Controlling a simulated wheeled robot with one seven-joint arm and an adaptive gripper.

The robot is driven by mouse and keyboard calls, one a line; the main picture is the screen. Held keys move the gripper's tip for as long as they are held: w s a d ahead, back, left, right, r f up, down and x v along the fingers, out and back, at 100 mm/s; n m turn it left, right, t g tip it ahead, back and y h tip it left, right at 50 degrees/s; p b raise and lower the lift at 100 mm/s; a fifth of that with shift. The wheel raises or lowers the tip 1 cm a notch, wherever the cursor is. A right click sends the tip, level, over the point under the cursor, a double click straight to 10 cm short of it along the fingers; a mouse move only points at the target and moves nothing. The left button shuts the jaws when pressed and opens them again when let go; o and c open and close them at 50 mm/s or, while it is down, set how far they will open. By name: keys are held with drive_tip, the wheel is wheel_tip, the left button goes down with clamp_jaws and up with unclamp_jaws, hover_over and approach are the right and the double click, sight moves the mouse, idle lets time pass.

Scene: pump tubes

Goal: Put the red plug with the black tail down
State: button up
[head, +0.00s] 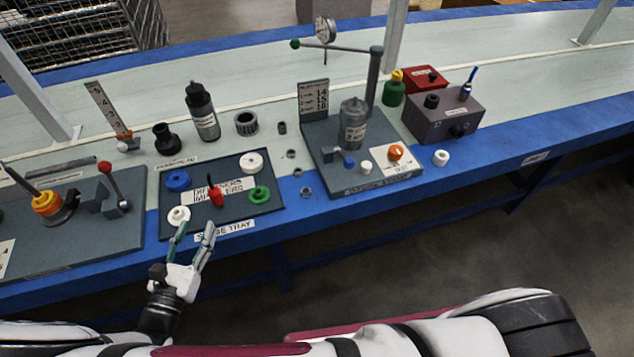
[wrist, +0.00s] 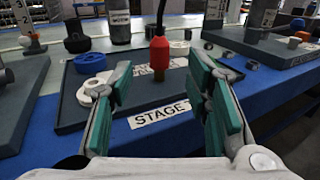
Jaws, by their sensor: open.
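The red plug with the black tail (head: 216,197) stands on the dark stage tray (head: 236,216), in front of the tray's white label (head: 197,195). In the wrist view the red plug (wrist: 159,53) looks upright, tail up, with a brownish lower end towards the tray. My gripper (head: 193,230) is open and empty at the tray's front edge. In the wrist view its two fingers flank the plug in the picture, with a gap on both sides; the plug appears beyond the fingertips.
The tray also holds a blue ring (head: 178,180), a green ring (head: 260,194) and white rings, one (head: 178,215) close to my left finger. Fixtures stand on both sides: a left board (head: 80,240) with a red-knobbed lever and a right board (head: 375,187) with a grey cylinder.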

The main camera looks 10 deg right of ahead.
drive_tip(key=w+d+r+m+g+h, duration=0.25)
drive_tip(key=d+r+m+g, duration=0.55)
drive_tip(key=d+r, duration=0.4)
drive_tip(key=w+d+r+m+g+h, duration=0.2)
drive_tip(key=d+r+m+g+h, duration=0.3)
drive_tip(key=d+r+m, duration=0.75)
drive_tip(key=s+d+r+m+g+y, duration=0.2)
drive_tip(key=s+d+g+y, duration=0.1)
drive_tip(key=s+d, duration=0.3)
drive_tip(key=s+d+r+m+g+y, duration=0.2)
drive_tip(key=s+d+y, duration=0.15)
drive_tip(key=d, duration=0.45)
drive_tip(key=s+d+r+m+t+y, duration=0.1)
drive_tip(key=s+m+y, duration=0.1)
drive_tip(key=s+m, duration=0.2)
drive_tip(key=s+d+r+m+t+y, duration=0.1)
drive_tip(key=s+m+y, duration=0.2)
drive_tip(key=s, duration=0.8)
drive_tip(key=shift+s+r+m+y, duration=0.2)
drive_tip(key=shift+r+m+y, duration=0.1)
drive_tip(key=shift+m, duration=0.45)
